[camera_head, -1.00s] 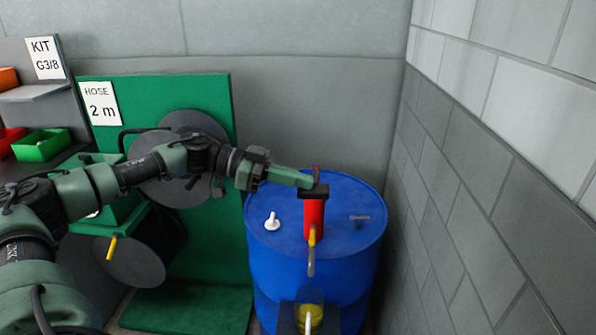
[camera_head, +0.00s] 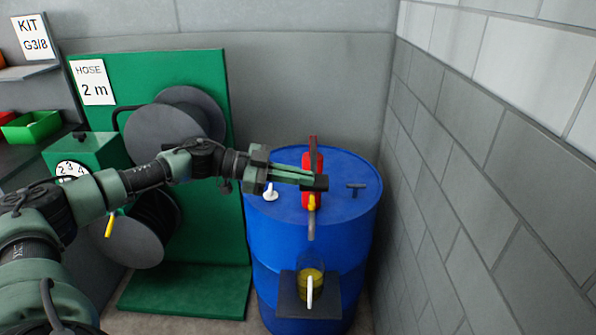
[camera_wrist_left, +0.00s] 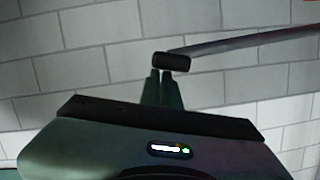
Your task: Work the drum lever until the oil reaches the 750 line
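The blue drum (camera_head: 345,235) stands by the corner with a red pump (camera_head: 308,163) on its lid. The pump's lever ends in a black grip (camera_head: 321,183), low in front of the pump body. My left gripper (camera_head: 308,178) reaches in from the left with its fingers closed on this grip. In the left wrist view the fingertips meet the black grip (camera_wrist_left: 171,62), and the grey lever bar (camera_wrist_left: 245,42) runs right. Below the spout (camera_head: 311,228), a clear jug (camera_head: 318,270) with yellow oil (camera_head: 314,284) stands on a dark shelf (camera_head: 290,298). Its lines are too small to read. My right gripper is out of view.
A white cap (camera_head: 270,192) and a dark T-shaped fitting (camera_head: 356,188) sit on the drum lid. A green hose stand (camera_head: 200,240) with reels is at left. A grey block wall (camera_head: 480,180) rises close on the right.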

